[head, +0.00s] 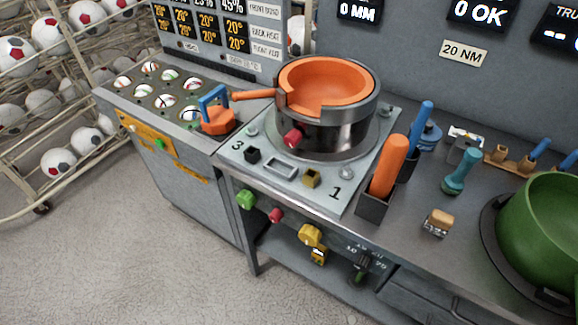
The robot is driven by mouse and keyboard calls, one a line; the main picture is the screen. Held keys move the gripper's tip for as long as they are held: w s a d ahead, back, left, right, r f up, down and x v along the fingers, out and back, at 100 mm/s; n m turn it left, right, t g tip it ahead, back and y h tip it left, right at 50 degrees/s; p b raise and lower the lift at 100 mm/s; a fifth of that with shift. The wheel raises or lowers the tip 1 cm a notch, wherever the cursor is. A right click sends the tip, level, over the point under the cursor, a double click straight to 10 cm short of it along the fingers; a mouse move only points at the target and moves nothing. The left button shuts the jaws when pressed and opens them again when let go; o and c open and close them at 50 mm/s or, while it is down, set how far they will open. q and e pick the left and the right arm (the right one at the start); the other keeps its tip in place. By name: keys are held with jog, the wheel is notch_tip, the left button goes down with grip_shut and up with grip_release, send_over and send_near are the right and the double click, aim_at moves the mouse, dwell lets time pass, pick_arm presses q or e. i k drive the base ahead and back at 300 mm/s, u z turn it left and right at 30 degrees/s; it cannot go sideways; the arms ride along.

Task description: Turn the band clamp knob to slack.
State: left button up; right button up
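A round dark metal band (330,128) surrounds an orange bowl-like ring (318,72) on the bench. A red knob (293,137) sticks out of the front of the band. It looks like the band clamp knob, but no label on it is readable. I cannot tell from its look whether it is tight or slack. An orange handle (253,95) points left from the ring. The band stands on a pale plate (262,190) marked 3 and 1. Neither of my grippers is in view.
On the plate are a black block (253,154) and a brass block (311,178). A green knob (246,198) and another red knob (275,215) sit under the bench edge. An upright orange grip (388,165) and green bowl (548,235) stand right. Floor at lower left is clear.

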aim_at(294, 137)
jog(key=k, duration=0.15)
jog(key=u, duration=1.4)
jog(key=i, duration=2.1)
jog(key=z, duration=3.8)
